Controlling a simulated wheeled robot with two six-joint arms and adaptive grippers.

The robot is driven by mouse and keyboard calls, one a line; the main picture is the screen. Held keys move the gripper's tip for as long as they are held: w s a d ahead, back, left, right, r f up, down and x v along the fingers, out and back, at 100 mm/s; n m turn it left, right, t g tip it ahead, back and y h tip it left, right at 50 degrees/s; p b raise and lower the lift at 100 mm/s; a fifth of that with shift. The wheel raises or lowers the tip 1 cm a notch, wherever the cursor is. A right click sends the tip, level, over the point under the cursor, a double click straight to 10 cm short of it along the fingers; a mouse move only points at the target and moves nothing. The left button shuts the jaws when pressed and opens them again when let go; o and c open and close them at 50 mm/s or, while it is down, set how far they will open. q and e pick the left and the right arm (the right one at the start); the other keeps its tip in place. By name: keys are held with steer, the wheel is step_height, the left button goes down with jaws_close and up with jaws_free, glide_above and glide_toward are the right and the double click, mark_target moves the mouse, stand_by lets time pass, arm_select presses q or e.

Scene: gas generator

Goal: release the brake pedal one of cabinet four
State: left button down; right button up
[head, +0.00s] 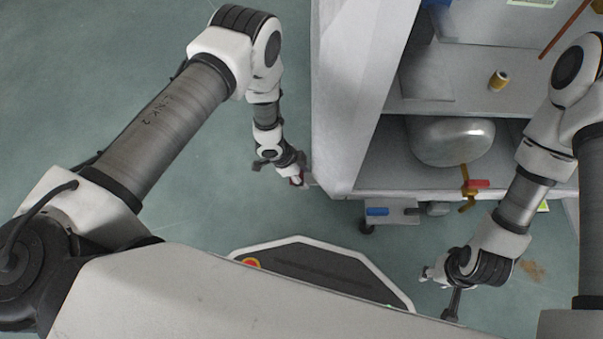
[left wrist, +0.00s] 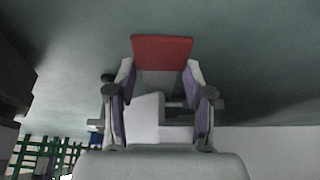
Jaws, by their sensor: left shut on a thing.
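The red brake pedal (head: 297,180) is at the lower left corner of the cabinet (head: 336,165), near the floor. In the left wrist view its flat red plate (left wrist: 162,50) shows just beyond my left fingertips. My left gripper (head: 292,177) is at the pedal, and in the left wrist view its fingers (left wrist: 160,88) are shut on the pedal's grey lower part. The exact contact is partly hidden. My right gripper (head: 440,289) is open and empty above the floor, to the right of my base and away from the pedal.
A small blue part (head: 377,211) is under the cabinet's front edge, near a caster (head: 367,228). Floor left of the cabinet is clear.

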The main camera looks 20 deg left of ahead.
arm_select(q)
steer(key=shift+c, duration=2.2)
jaws_free()
steer(key=shift+d, duration=0.2)
steer(key=v, duration=1.2)
steer(key=shift+a+f, duration=0.1)
